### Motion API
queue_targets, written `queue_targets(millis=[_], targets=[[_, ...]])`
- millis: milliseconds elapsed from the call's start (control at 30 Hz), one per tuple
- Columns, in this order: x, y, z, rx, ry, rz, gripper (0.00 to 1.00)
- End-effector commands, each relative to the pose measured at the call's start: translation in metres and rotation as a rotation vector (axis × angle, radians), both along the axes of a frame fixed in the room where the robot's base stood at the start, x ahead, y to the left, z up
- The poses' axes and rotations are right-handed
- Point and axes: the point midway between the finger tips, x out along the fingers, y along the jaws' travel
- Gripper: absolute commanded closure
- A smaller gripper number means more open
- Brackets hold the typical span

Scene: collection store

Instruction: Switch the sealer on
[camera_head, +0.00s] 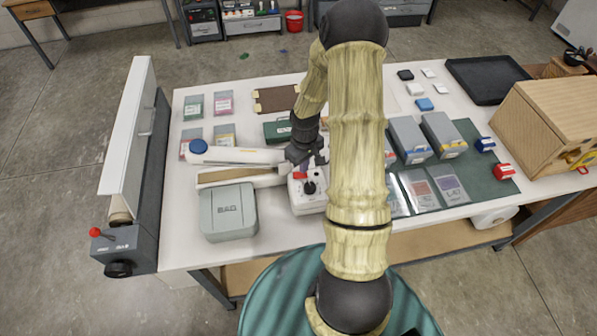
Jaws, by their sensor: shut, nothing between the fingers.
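The sealer looks to be the long white device with a blue round knob (197,146) at the left end of its upper arm (240,155). Its white control box (308,200) at the right end carries a red switch (300,176) and a black dial (309,188). My gripper (316,163) is shut and empty, pointing down just above and behind the control box. I cannot tell whether it touches the box. The position of the red switch is too small to read. My arm hides the area just right of the control box.
A grey lidded box (228,212) stands in front of the sealer. A long bench unit (121,250) with a red lever lines the left edge. Grey boxes (409,138) and a green mat (478,165) lie right of my arm. A wooden cabinet (541,120) stands far right.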

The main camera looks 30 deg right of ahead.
Motion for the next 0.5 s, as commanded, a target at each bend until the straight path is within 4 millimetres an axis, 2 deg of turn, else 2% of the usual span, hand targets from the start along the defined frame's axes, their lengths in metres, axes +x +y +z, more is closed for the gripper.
queue_targets(millis=[33, 500], targets=[[0.0, 0.0, 0.007, 0.0, 0.0, 0.0, 1.0], [0.0, 0.0, 0.037, 0.0, 0.0, -0.001, 1.0]])
